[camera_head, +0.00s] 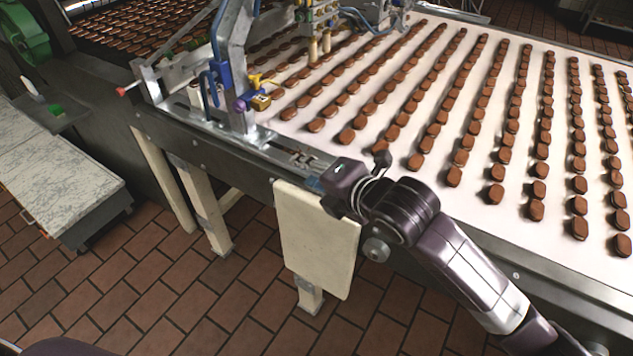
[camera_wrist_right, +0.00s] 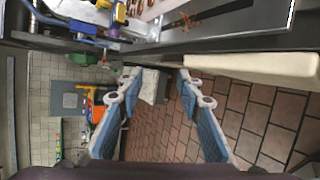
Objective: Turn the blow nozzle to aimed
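A small yellow fitting with a purple knob (camera_head: 241,104) and a yellow block (camera_head: 261,102) sits on the metal bracket at the conveyor's near left edge. It looks like the blow nozzle, but I cannot be sure or tell its aim. In the right wrist view, the yellow part (camera_wrist_right: 120,12) and purple knob (camera_wrist_right: 114,31) show at the top, beyond my fingertips. My right gripper (camera_wrist_right: 157,77) is open and empty, its two blue-padded fingers apart. In the head view it is at the conveyor's front edge, right of and nearer than the fitting, fingers mostly hidden. My left gripper is not in view.
The white conveyor (camera_head: 400,150) carries rows of brown sandwich biscuits. A blue lever (camera_head: 220,73) and metal posts stand close to the fitting. A cream panel (camera_head: 318,240) hangs below the conveyor's edge. A grey-topped bench (camera_head: 50,165) stands left; tiled floor lies between.

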